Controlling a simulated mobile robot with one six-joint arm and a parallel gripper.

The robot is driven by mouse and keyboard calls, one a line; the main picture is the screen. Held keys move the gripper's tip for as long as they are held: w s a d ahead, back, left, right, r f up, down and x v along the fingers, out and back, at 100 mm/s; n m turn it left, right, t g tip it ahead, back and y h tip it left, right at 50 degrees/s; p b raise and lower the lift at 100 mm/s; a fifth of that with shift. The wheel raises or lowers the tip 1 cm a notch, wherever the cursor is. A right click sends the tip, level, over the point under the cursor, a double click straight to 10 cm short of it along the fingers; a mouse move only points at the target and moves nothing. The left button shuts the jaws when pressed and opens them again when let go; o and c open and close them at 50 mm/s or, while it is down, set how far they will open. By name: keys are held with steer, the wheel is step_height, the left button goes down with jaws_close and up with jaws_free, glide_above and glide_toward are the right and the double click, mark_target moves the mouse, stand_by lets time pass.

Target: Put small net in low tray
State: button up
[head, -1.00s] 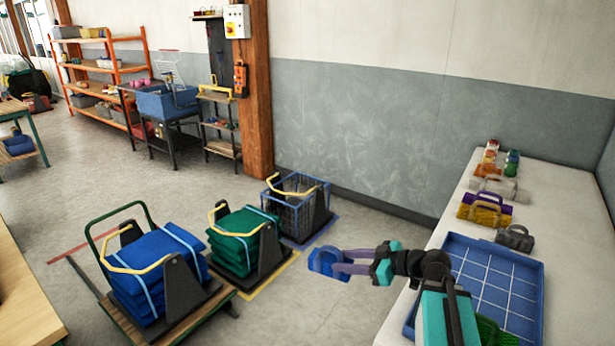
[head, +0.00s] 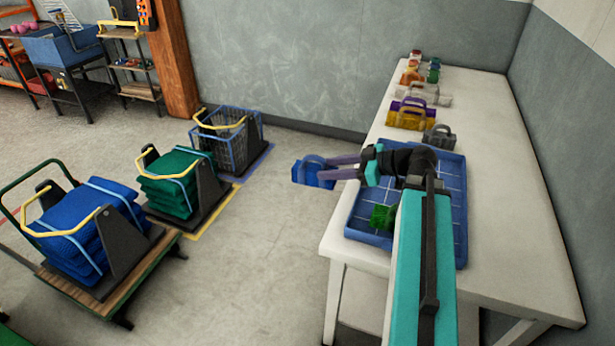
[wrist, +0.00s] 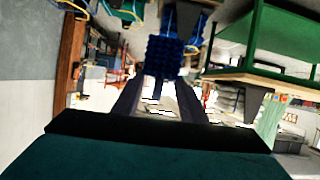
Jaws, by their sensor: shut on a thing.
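My gripper (head: 335,174) is shut on a small blue net (head: 308,171) with a handle. It holds the net in the air above the floor, left of the white table. In the wrist view the blue net (wrist: 165,55) sits between the two fingers. The low blue tray (head: 448,215) lies on the table, with white lines across its floor. A small green net (head: 383,217) is in the tray's left front part. My arm hides part of the tray.
A grey net (head: 439,137), a yellow and purple net (head: 410,113) and several other small things stand behind the tray on the white table (head: 505,190).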

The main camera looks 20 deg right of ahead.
steer(key=s+d+m+t+h+b, duration=0.1)
steer(key=s+d, duration=0.3)
steer(key=d, duration=0.5)
steer(key=s+d+m+t+h+b, duration=0.1)
steer(key=s+d+b, duration=0.3)
steer(key=d, duration=0.4)
steer(key=s+d+m+t+h+b, duration=0.1)
steer(key=s+d+m+h+b, duration=0.1)
steer(key=s+d, duration=0.3)
steer(key=d+m, duration=0.1)
steer(key=d, duration=0.3)
steer(key=shift+d+f+t+h, duration=0.2)
steer(key=shift+d+t+h, duration=0.1)
steer(key=shift+d+h, duration=0.1)
steer(key=shift+f+b, duration=0.15)
steer(key=shift+b, duration=0.15)
steer(key=shift+f+b, duration=1.1)
steer(key=shift+f, duration=2.15)
steer(key=shift+f+b, duration=0.55)
steer(key=shift+f, duration=0.05)
steer(key=o, duration=1.3)
